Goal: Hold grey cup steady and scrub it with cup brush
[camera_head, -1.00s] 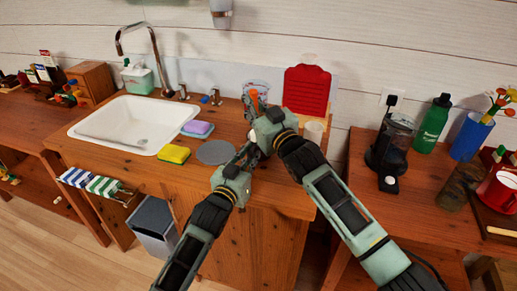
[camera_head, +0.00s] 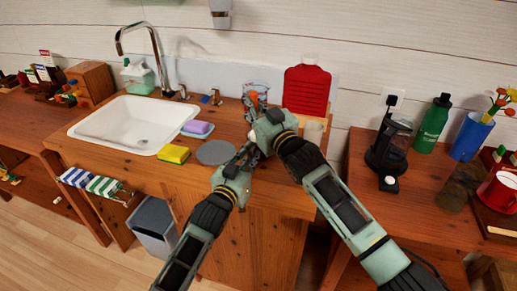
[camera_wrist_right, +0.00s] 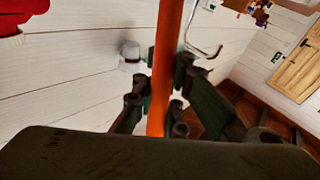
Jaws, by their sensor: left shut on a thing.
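The cup brush shows as an orange handle (camera_head: 254,97) above my right gripper (camera_head: 257,115). In the right wrist view the orange handle (camera_wrist_right: 168,70) runs between the fingers of my right gripper (camera_wrist_right: 160,95), which are shut on it. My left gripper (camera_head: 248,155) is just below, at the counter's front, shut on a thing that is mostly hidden. A small pale patch (camera_head: 252,135) between the two grippers seems to be the grey cup. The brush head is hidden, so I cannot tell its contact with the cup.
A white sink (camera_head: 125,125) is at the left. A yellow sponge (camera_head: 174,154), a purple sponge (camera_head: 197,127) and a grey disc (camera_head: 215,152) lie beside it. A red board (camera_head: 306,90) leans behind the grippers. A pale cup (camera_head: 313,131) stands right of them.

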